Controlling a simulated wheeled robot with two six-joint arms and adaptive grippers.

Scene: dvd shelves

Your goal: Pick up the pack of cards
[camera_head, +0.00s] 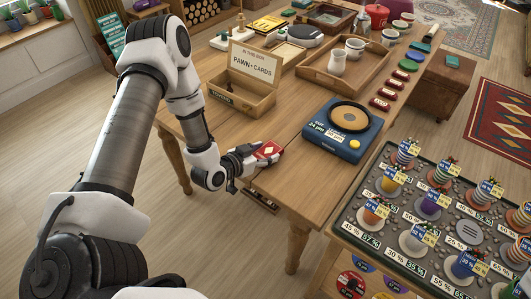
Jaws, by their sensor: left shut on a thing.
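A small red pack of cards (267,151) with a pale diamond mark is at the near left edge of the wooden table (290,115). My left gripper (257,157) comes in from the left and is shut on the pack. The fingers partly cover the pack's left end. I cannot tell whether the pack is clear of the tabletop. My right gripper is not in view.
Behind the pack is an open wooden box (242,95) labelled "PAWN-CARDS". To the right stands a blue scale-like device (343,129). A wooden tray (326,83) with white jugs is farther back. A display of labelled cups (430,204) fills the lower right.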

